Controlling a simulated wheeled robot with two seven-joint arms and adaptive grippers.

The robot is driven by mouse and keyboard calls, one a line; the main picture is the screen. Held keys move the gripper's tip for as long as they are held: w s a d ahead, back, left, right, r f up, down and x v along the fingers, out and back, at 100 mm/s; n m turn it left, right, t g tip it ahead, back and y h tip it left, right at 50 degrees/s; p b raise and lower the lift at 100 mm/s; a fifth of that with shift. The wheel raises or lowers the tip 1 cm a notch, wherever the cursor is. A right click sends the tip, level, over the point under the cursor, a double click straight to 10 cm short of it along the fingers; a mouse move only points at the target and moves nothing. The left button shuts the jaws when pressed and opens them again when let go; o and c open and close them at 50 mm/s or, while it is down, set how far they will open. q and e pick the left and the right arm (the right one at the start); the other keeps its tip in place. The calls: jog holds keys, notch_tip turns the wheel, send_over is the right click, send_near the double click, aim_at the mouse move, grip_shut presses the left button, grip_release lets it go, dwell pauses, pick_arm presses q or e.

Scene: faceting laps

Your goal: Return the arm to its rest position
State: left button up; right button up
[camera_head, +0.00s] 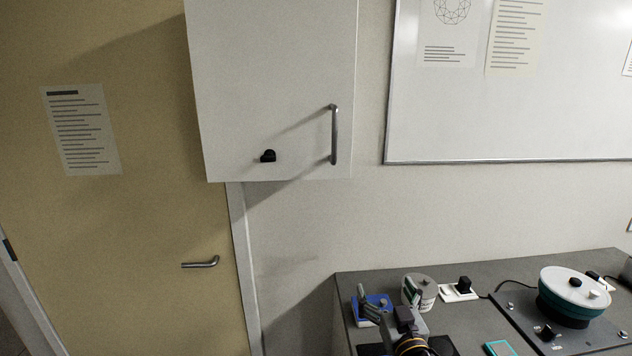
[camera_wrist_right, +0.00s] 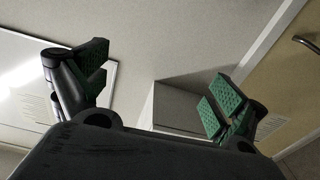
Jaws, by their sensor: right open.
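My right gripper (camera_head: 388,292) is at the bottom of the head view, over the left end of the grey worktop (camera_head: 465,279). Its two fingers point up and stand apart with nothing between them. The right wrist view also shows the gripper (camera_wrist_right: 158,82), with green ribbed pads wide apart and empty. That view looks up toward the ceiling, the wall cabinet and the door. Part of the right arm is cut off by the bottom edge of the head view. My left gripper does not show in either view.
A blue item (camera_head: 377,300) and a white canister (camera_head: 424,288) stand close behind the gripper. A lap machine (camera_head: 572,290) sits at the right. A white cabinet (camera_head: 265,80) hangs above left, beside a whiteboard (camera_head: 500,115). A tan door (camera_head: 130,225) is at the left.

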jog(key=s+d+f+m+g+h, duration=0.25)
jog(key=s+d+f+g, duration=0.2)
jog(key=f, duration=0.35)
jog(key=s+d+f+n+g, duration=0.1)
jog(key=s+f+g, duration=0.5)
jog(key=s, duration=0.4)
jog(key=s+f+n+g, duration=0.2)
jog(key=s+f+g, duration=0.2)
jog(key=s+f, duration=0.5)
jog(key=s+f+g, duration=0.1)
jog(key=s+f, duration=0.1)
jog(key=f, duration=1.5)
jog(key=s+f+g, duration=0.1)
jog(key=s+f, duration=0.2)
jog(key=f, duration=1.4)
jog(key=s+d+f, duration=0.2)
jog(key=s+f, duration=0.7)
jog(key=s, duration=0.1)
jog(key=s+d+f+b, duration=0.1)
jog(key=s+d+f, duration=0.1)
jog(key=s+f, duration=0.8)
jog(key=shift+s+d+f+g+b, duration=0.2)
jog(key=shift+s+f+g+b, duration=0.15)
jog(key=shift+s, duration=0.35)
